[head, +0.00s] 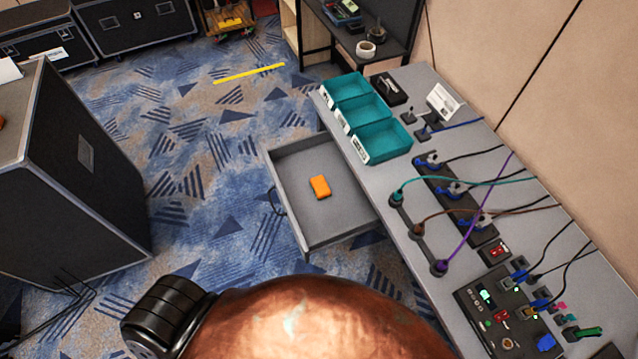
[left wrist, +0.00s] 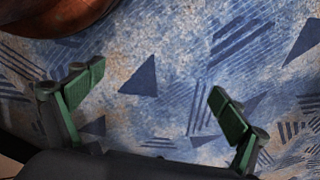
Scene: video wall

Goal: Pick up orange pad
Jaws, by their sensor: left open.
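The orange pad (head: 320,187) lies flat in the open grey drawer (head: 283,158), near the middle of its floor. The drawer sticks out from the left side of the long grey table. My left gripper (left wrist: 157,85) shows in the left wrist view with its green-padded fingers spread wide. Nothing is between the fingers; only blue patterned carpet shows beyond them. The pad is not visible in the left wrist view. My left gripper's fingers cannot be made out in the head view. My right gripper is in neither view.
The grey table (head: 425,85) holds teal bins (head: 387,141), a power strip (head: 455,195) with cables, and a black control panel (head: 490,310). A black case (head: 85,170) stands at left. Carpet (head: 200,200) is clear between the case and the drawer.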

